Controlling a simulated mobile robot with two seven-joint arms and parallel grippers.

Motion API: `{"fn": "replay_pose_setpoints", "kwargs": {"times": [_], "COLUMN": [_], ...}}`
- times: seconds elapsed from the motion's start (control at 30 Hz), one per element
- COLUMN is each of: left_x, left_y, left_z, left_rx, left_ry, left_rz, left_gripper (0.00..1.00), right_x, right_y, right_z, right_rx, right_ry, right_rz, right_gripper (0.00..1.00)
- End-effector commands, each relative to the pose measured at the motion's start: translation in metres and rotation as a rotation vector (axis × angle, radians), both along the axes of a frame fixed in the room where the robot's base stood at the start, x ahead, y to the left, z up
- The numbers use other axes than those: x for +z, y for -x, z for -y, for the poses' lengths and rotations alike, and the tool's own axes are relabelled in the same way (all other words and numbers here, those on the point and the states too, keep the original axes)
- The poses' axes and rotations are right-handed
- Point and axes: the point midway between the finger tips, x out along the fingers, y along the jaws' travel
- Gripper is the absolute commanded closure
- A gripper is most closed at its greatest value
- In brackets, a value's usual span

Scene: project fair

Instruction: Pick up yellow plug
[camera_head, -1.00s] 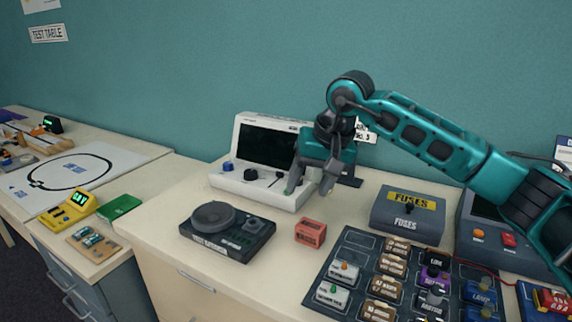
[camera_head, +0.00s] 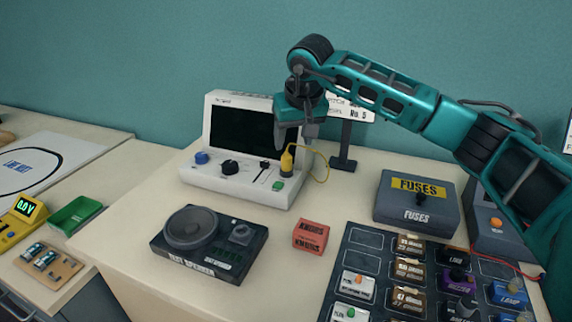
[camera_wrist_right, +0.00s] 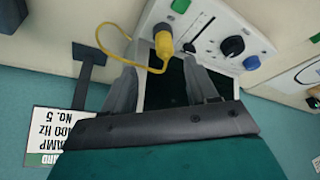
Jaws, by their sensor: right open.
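The yellow plug (camera_head: 287,162) stands upright at the right end of the white device's (camera_head: 235,184) front panel, with a thin yellow cable looping off to its right. My right gripper (camera_head: 296,138) is open and empty, pointing down just above the plug. In the right wrist view, the plug (camera_wrist_right: 163,45) lies just past the fingertips, between the lines of the two fingers and nearer the left one. I see no contact with it. My left gripper is not in view.
A "No. 5" sign on a dark stand (camera_head: 344,150) is close to the right of the gripper. A dark speaker box (camera_head: 210,255), red block (camera_head: 311,236), grey fuse box (camera_head: 416,200) and module board (camera_head: 345,262) stand nearer. Table between them is clear.

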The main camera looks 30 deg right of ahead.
Motion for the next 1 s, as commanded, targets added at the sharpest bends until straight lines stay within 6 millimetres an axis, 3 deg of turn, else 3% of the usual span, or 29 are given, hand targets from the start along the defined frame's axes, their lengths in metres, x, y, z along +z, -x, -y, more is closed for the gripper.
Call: {"fn": "replay_pose_setpoints", "kwargs": {"times": [0.23, 0.5, 0.8, 1.0], "left_x": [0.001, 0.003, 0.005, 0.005], "left_y": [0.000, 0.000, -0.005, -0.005], "left_z": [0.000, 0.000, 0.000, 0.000], "left_rx": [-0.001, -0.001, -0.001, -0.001], "left_ry": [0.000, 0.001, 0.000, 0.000], "left_rz": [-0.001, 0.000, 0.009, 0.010], "left_gripper": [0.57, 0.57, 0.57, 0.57], "right_x": [-0.019, -0.054, -0.059, -0.058], "right_y": [-0.008, -0.023, -0.025, -0.025], "right_z": [-0.001, -0.003, -0.002, -0.002], "right_rx": [0.000, 0.000, 0.000, 0.000], "right_ry": [-0.001, 0.000, -0.001, -0.001], "right_rz": [-0.001, -0.001, 0.001, 0.001], "right_gripper": [0.42, 0.42, 0.42, 0.60]}}
